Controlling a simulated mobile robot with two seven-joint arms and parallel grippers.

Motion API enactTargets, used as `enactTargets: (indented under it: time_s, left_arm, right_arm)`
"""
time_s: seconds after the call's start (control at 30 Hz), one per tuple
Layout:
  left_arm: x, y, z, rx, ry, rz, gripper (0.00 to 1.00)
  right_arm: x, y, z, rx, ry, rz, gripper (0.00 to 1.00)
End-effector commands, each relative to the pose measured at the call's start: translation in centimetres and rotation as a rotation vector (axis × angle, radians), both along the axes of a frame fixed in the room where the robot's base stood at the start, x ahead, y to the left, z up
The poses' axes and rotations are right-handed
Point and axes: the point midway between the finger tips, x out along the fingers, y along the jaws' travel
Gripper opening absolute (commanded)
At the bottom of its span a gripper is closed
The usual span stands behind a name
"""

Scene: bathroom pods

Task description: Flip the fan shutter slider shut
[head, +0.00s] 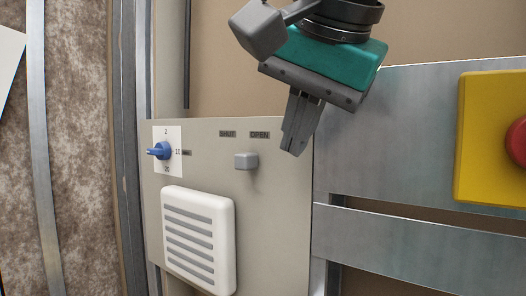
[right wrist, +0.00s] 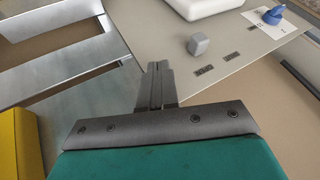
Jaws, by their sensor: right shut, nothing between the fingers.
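The fan shutter slider is a small grey knob (head: 246,161) on a beige panel (head: 275,215), below the OPEN label (head: 260,135) and to the right of the SHUT label (head: 227,134). The slider also shows in the right wrist view (right wrist: 198,44). My right gripper (head: 293,152) is shut and empty, fingers pointing down, to the right of the slider and apart from it. In the right wrist view its fingertips (right wrist: 158,66) are left of the slider. My left gripper is not in view.
A white louvred vent (head: 200,240) sits low on the panel. A blue dial (head: 160,151) is at its upper left. A yellow box (head: 487,140) with a red button (head: 517,140) is on the right. Metal rails (head: 420,130) run beside the panel.

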Motion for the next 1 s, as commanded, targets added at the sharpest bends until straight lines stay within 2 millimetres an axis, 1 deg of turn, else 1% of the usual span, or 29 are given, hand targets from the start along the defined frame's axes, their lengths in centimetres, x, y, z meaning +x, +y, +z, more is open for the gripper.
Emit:
enactTargets:
  time_s: [0.03,0.13,0.2,0.3,0.43,0.6,1.0]
  left_arm:
    - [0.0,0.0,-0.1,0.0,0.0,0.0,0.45]
    - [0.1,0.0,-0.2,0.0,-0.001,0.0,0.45]
    - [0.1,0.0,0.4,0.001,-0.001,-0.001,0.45]
    - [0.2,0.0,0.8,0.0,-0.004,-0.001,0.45]
    - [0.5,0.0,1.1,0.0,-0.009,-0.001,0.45]
    - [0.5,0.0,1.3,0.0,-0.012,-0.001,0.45]
    - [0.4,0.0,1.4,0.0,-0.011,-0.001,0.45]
  right_arm:
    - [0.6,0.2,-1.1,-0.004,0.002,0.0,0.0]
    - [1.9,0.5,-2.8,-0.004,0.002,0.0,0.0]
    - [2.5,1.5,-2.4,-0.004,0.0,0.001,0.0]
    - [3.3,2.5,-2.4,-0.002,-0.001,0.001,0.0]
    - [3.9,3.3,-2.5,-0.002,-0.001,0.001,0.0]
    - [4.2,3.7,-2.5,0.0,0.0,0.0,0.0]
    - [4.3,4.0,-2.6,-0.001,0.003,0.004,0.0]
